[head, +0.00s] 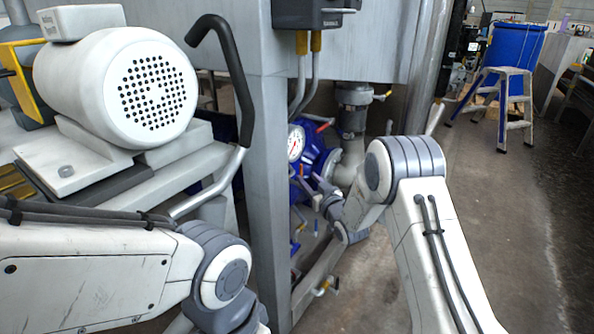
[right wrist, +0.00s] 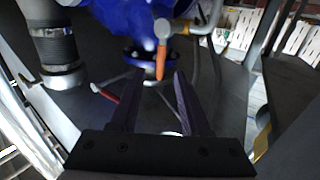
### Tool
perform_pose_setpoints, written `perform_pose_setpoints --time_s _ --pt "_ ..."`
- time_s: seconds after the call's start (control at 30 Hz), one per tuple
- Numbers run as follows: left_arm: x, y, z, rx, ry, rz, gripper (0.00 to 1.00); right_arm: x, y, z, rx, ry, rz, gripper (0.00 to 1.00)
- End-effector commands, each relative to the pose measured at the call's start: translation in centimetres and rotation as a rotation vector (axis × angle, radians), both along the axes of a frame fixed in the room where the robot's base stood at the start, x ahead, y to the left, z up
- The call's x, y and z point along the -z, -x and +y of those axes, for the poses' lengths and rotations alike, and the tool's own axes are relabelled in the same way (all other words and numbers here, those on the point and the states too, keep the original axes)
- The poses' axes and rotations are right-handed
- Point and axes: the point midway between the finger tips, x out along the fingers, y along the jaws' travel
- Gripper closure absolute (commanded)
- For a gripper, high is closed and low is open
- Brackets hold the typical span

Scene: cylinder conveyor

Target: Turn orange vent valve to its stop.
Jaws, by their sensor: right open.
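The orange valve handle (right wrist: 161,58) shows in the right wrist view as a short lever hanging from a metal pipe fitting (right wrist: 190,28) beside a blue body (right wrist: 125,20). My right gripper (right wrist: 159,74) is open, with its two dark fingers on either side of the lever's line. The lever appears between or just beyond the fingertips; I cannot tell whether it is touched. In the head view my right gripper (head: 308,186) is small and partly hidden by its wrist, close to the blue equipment (head: 318,153). My left gripper is out of view.
A red-handled lever (right wrist: 105,93) sits left of the fingers in the right wrist view. A pressure gauge (head: 296,143), a grey post (head: 266,170) and a vertical pipe (head: 354,112) crowd the work area. The floor at right (head: 520,220) is clear.

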Motion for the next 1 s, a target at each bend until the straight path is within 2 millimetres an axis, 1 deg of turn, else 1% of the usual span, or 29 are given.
perform_pose_setpoints --time_s 0.03,0.2,0.4,0.6,0.93,0.97,1.0 --pt "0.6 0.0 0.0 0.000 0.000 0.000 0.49 0.2 -0.8 0.4 -0.002 0.000 -0.003 0.54" --pt "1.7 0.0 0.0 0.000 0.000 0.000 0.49 0.3 -3.8 1.5 -0.002 0.000 -0.002 0.54" --pt "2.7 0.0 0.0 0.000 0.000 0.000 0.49 0.3 -6.5 2.5 -0.001 0.000 0.001 0.54" --pt "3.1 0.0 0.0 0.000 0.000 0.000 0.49 0.2 -7.8 3.0 0.000 0.001 0.003 0.54" --pt "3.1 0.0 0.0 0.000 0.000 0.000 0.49 0.0 -8.1 3.1 0.000 0.001 0.003 0.54" --pt "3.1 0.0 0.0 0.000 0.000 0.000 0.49 0.0 -8.1 3.1 0.000 0.001 0.003 0.58" --pt "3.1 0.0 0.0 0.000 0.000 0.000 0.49 0.0 -8.1 3.1 0.000 0.001 0.003 0.73"
